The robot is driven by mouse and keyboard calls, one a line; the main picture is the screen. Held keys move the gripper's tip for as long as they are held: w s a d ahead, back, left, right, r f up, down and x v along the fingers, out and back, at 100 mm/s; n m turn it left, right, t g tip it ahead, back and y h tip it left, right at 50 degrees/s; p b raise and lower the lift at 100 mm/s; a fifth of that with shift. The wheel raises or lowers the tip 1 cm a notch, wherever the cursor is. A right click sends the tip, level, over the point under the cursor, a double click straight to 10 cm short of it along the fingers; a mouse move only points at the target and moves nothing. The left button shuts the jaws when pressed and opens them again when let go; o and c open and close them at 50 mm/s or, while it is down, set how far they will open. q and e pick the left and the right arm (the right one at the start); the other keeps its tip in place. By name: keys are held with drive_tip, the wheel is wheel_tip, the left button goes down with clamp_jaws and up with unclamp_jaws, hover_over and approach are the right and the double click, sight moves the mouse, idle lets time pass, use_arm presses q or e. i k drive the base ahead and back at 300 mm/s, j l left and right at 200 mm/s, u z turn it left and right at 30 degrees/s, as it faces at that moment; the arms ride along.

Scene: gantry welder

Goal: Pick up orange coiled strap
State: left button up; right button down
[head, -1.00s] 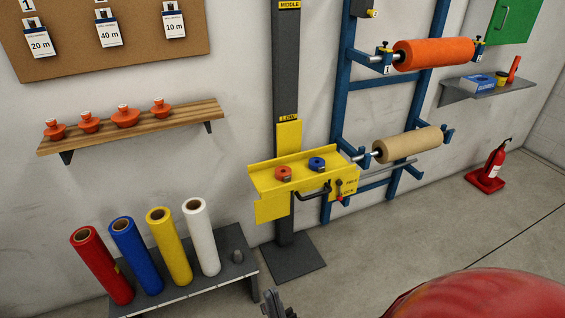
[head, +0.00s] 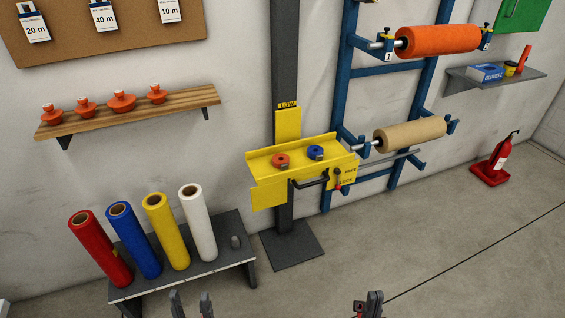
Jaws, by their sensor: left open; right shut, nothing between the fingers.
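The orange coiled strap (head: 281,160) is a small roll lying on the yellow tray (head: 263,181) of the dark post, in the middle of the head view. A blue coil (head: 316,153) lies to its right on the same tray. My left gripper (head: 191,306) is at the bottom edge, left of centre, its two fingers apart and empty. My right gripper (head: 368,306) is at the bottom edge, right of centre, fingers together with nothing held. Both appear well apart from the tray and strap.
A low grey bench (head: 222,257) with several coloured rolls stands left of the post. A crank handle and lever (head: 337,177) stick out at the tray's front right. A blue rack (head: 385,70) holds large rolls. A fire extinguisher (head: 500,155) stands right. Floor in front is clear.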

sight(280, 161)
drive_tip(key=i+j+z, duration=0.3)
drive_tip(key=i+j, duration=0.5)
